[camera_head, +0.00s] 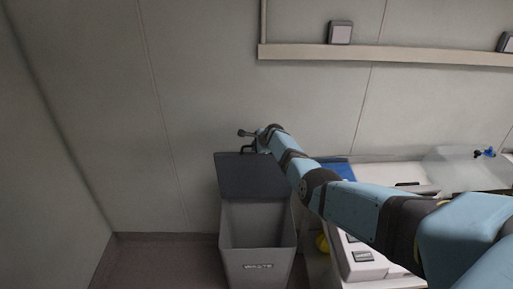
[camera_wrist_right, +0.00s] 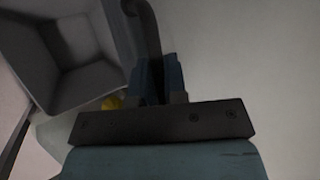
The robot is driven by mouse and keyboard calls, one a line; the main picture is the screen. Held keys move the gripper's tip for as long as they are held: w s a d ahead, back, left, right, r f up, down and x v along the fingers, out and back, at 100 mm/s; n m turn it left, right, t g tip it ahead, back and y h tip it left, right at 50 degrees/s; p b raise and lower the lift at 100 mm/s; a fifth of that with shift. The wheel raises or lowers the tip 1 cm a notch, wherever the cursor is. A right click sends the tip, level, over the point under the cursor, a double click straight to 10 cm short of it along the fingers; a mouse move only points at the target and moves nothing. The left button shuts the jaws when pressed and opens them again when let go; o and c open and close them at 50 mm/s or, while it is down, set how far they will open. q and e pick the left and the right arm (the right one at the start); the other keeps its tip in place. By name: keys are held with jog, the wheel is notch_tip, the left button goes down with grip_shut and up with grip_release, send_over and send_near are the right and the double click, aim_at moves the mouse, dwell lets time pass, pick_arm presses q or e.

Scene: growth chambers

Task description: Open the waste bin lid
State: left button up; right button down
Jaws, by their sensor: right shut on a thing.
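The grey waste bin (camera_head: 258,268), marked WASTE, stands on the floor against the wall. Its dark lid (camera_head: 250,178) is tilted up at the back, and the empty-looking inside of the bin shows below it. My right gripper (camera_head: 258,146) is at the lid's upper edge, shut on the dark lid handle. In the right wrist view the gripper (camera_wrist_right: 160,80) has the curved dark handle (camera_wrist_right: 148,30) between its fingers. The open bin (camera_wrist_right: 70,50) shows at the upper left there. My left gripper is not in view.
A bench (camera_head: 385,173) stands right of the bin, with a clear container (camera_head: 465,168) and a blue item (camera_head: 338,170) on it. A yellow object (camera_head: 322,243) sits beside the bin. A wall rail (camera_head: 400,54) runs above. Floor left of the bin is clear.

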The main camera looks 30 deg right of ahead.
dwell(0.3)
jog(key=c, duration=1.2)
grip_release()
jog(key=shift+r, duration=0.1)
jog(key=shift+s+r+p, duration=0.15)
jog(key=shift+p, duration=0.2)
jog(key=p+v, duration=0.2)
jog(key=v, duration=1.1)
jog(key=shift+s, duration=0.1)
